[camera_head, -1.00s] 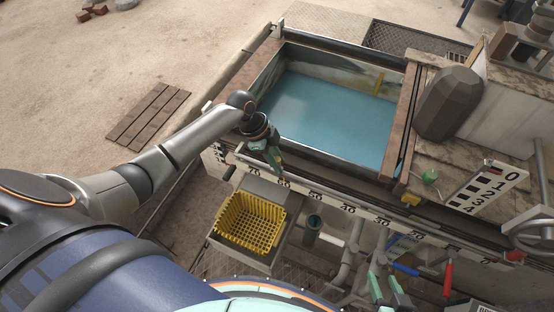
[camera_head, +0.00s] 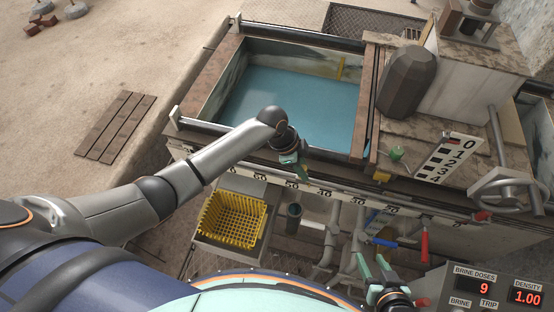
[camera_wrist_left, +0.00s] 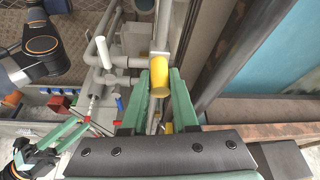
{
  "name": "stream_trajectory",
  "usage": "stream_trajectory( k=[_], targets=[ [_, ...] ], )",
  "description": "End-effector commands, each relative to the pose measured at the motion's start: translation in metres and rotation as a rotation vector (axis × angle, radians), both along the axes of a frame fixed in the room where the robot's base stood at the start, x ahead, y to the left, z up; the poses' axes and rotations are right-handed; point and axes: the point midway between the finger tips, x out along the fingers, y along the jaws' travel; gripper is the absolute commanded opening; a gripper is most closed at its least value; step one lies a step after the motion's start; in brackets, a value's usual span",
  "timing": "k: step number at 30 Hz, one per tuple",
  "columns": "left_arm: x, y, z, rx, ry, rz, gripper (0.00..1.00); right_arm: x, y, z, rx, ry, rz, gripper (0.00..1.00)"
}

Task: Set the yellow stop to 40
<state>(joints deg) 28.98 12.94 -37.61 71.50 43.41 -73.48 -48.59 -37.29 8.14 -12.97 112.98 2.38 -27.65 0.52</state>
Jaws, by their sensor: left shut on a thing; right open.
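My left gripper (camera_head: 303,172) is shut on the yellow stop, at the numbered rail along the tank's front edge. In the left wrist view the yellow stop (camera_wrist_left: 160,76) shows as a cylinder between the green fingertips. In the head view the gripper mostly hides the stop. The number scale (camera_head: 340,197) runs beneath the rail. The gripper appears between the marks that look like 50 and 40, but the digits are small and the exact reading cannot be told. My right gripper (camera_head: 374,268) is open and empty, low in front of the pipes; it also shows in the left wrist view (camera_wrist_left: 62,132).
A tank of blue water (camera_head: 290,100) lies behind the rail. A yellow basket (camera_head: 232,216) sits below it. Red (camera_head: 424,243) and blue (camera_head: 384,242) handles are near my right gripper. A handwheel (camera_head: 506,190) and a display panel (camera_head: 487,288) stand at right.

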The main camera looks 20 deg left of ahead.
Motion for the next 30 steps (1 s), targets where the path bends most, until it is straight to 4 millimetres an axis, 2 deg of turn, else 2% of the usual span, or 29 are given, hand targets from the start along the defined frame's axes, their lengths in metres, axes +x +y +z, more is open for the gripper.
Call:
stream_trajectory(
  k=[1,3,7,12,22,23,30],
  targets=[
    [0.001,-0.015,0.001,-0.008,0.0,-0.003,0.0,0.0,0.0,0.0,0.0,-0.001,-0.001,0.5],
    [0.001,-0.027,0.001,-0.007,0.0,-0.003,0.0,0.0,0.0,-0.001,0.001,-0.001,-0.002,0.5],
    [0.002,-0.043,0.001,-0.006,0.001,-0.002,0.0,0.001,0.001,-0.001,0.003,-0.001,-0.002,0.5],
    [0.002,-0.051,0.0,-0.005,0.002,0.0,0.0,0.002,0.003,0.0,0.005,-0.004,0.0,0.5],
    [0.002,-0.051,0.0,-0.005,0.002,0.001,0.0,0.003,0.006,0.002,0.011,-0.006,0.005,0.5],
    [0.002,-0.051,0.0,-0.005,0.002,0.001,0.3,0.003,0.006,0.002,0.011,-0.006,0.005,0.5],
    [0.003,-0.05,0.0,-0.003,0.002,0.001,0.57,0.003,0.006,0.002,0.011,-0.006,0.005,0.5]
  ],
)
